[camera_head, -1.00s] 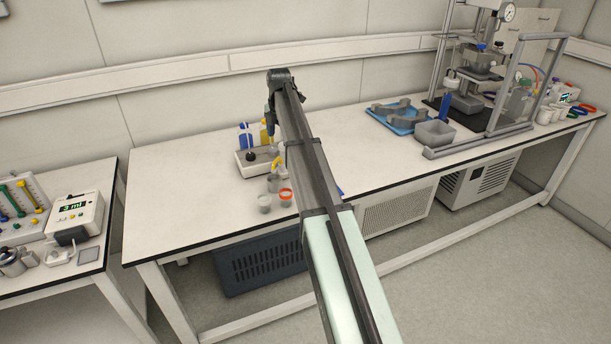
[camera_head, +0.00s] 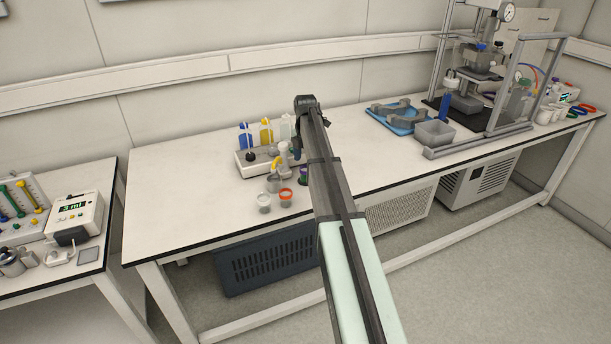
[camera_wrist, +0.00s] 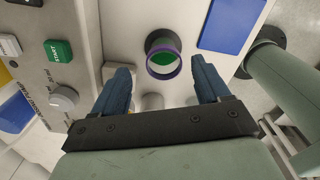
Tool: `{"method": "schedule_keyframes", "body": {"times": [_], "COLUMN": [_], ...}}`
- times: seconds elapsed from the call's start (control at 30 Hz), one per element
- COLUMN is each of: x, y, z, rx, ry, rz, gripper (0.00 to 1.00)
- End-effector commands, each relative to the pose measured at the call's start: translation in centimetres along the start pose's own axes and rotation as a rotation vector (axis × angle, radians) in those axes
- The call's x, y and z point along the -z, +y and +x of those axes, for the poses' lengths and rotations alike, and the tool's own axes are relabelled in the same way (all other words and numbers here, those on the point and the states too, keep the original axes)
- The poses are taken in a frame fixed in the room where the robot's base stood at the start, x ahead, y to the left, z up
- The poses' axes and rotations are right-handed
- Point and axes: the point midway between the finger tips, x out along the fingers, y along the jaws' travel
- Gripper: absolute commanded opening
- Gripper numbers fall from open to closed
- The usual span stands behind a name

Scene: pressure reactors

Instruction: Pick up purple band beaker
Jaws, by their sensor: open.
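The purple band beaker (camera_wrist: 164,59) shows in the wrist view with a purple ring at its rim and green inside. In the head view it is a small dark cup with purple at the rim (camera_head: 303,177), partly hidden by my arm. My gripper (camera_wrist: 161,72) is open, its two blue fingers either side of the beaker in the picture. The beaker is further off, beyond the fingertips; I cannot tell the exact gap. In the head view my gripper (camera_head: 297,152) is above the bench beside the bottle station, largely hidden by the arm.
An orange-banded beaker (camera_head: 286,197) and a white-rimmed beaker (camera_head: 264,202) stand to the left. The bottle station (camera_head: 250,168) is close by. In the wrist view a panel with a green START button (camera_wrist: 58,50) and a blue pad (camera_wrist: 231,23) flank the beaker.

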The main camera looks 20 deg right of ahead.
Motion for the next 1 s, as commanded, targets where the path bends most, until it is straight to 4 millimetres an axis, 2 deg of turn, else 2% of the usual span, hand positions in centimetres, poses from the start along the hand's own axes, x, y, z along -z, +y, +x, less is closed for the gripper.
{"method": "schedule_keyframes", "body": {"times": [0.27,0.63,0.9,1.0], "x": [0.1,0.3,0.3,0.3], "y": [-0.1,-0.5,-0.4,-0.4], "z": [1.2,5.4,5.7,5.7], "rx": [0.001,0.000,0.000,0.000], "ry": [0.001,0.000,0.000,0.000], "rz": [0.000,0.000,0.000,0.000], "gripper": [0.75,0.75,0.74,0.65]}}
